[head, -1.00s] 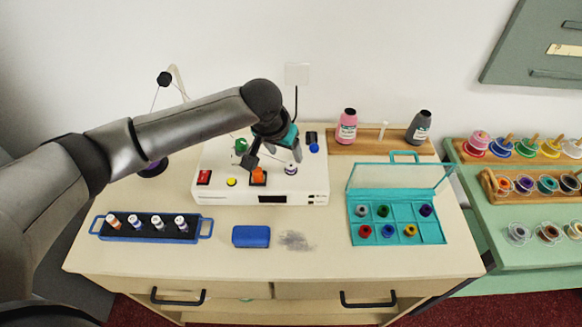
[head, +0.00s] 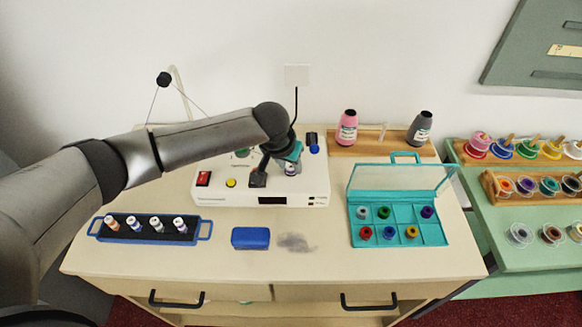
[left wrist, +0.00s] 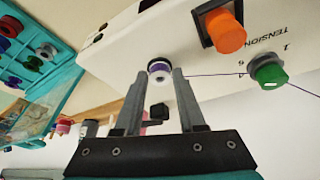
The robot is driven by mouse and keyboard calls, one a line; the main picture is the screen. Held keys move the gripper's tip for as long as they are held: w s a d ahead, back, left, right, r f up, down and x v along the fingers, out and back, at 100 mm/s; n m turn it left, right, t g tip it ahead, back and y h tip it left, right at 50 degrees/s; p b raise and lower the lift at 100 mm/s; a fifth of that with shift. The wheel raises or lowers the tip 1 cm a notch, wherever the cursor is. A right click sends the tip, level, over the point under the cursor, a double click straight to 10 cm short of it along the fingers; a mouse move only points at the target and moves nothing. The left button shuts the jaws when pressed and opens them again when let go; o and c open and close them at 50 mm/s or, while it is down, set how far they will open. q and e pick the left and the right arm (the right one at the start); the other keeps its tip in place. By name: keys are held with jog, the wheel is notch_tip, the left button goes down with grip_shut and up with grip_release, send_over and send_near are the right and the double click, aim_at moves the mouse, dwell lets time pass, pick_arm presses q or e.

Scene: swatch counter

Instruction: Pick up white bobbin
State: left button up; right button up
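A white bobbin with a band of purple thread (left wrist: 160,69) stands on the white winding machine (head: 218,190). In the head view the bobbin (head: 291,170) is partly hidden by my left gripper (head: 277,176). In the left wrist view the left gripper (left wrist: 158,80) is open, with one finger on each side of the bobbin. I cannot tell whether either finger touches it. A purple thread (left wrist: 222,74) runs from the bobbin's side past the green tension knob (left wrist: 268,71). My right gripper is not in view.
A teal box (head: 397,238) with an open clear lid holds several coloured bobbins. A blue tray (head: 205,228) of spools and a blue block (head: 251,238) lie in front. Two thread cones stand on a wooden rack (head: 380,149).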

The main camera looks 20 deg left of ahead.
pick_arm(q)
grip_shut()
dwell(0.3)
